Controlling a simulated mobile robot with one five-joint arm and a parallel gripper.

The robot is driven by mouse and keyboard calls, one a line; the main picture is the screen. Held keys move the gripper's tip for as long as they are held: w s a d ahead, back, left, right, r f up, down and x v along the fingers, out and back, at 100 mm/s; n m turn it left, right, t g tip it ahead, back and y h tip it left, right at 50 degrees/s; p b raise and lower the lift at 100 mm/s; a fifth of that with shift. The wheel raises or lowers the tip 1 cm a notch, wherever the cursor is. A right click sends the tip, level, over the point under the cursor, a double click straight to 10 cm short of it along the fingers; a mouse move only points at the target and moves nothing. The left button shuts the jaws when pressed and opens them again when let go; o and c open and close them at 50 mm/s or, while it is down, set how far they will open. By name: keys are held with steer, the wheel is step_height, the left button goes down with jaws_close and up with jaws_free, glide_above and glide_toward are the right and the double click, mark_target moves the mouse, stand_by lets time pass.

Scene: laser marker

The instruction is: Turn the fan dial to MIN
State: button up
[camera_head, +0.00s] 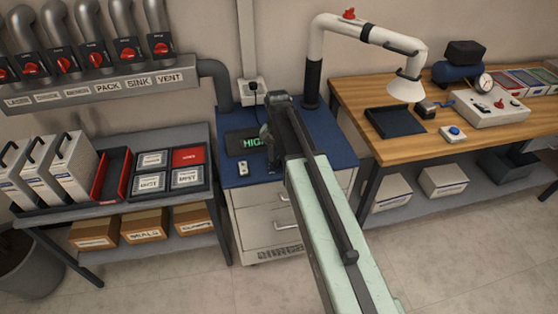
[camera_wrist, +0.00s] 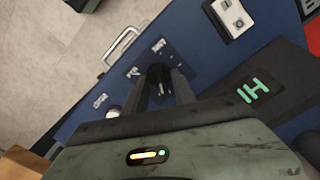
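In the wrist view part of the display (camera_wrist: 262,88) shows, with only some letters visible. Small white labels (camera_wrist: 132,72) run in a slanted row on the blue surface and look like OFF, MIN and MAX. My gripper (camera_wrist: 160,78) is over this row. A dark shape sits between its fingertips; I cannot tell whether it is the dial or whether the fingers touch it.
A small white switch plate (camera_head: 243,168) lies left of my gripper and also shows in the wrist view (camera_wrist: 232,15). A white lamp-like arm (camera_head: 372,32) rises behind. A wooden bench (camera_head: 460,150) stands right, a grey shelf (camera_head: 165,205) left. The floor in front is clear.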

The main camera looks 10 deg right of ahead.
steer(key=shift+r, duration=0.1)
steer(key=shift+c, duration=0.3)
jaws_close()
steer(key=shift+d, duration=0.35)
steer(key=shift+a, duration=0.25)
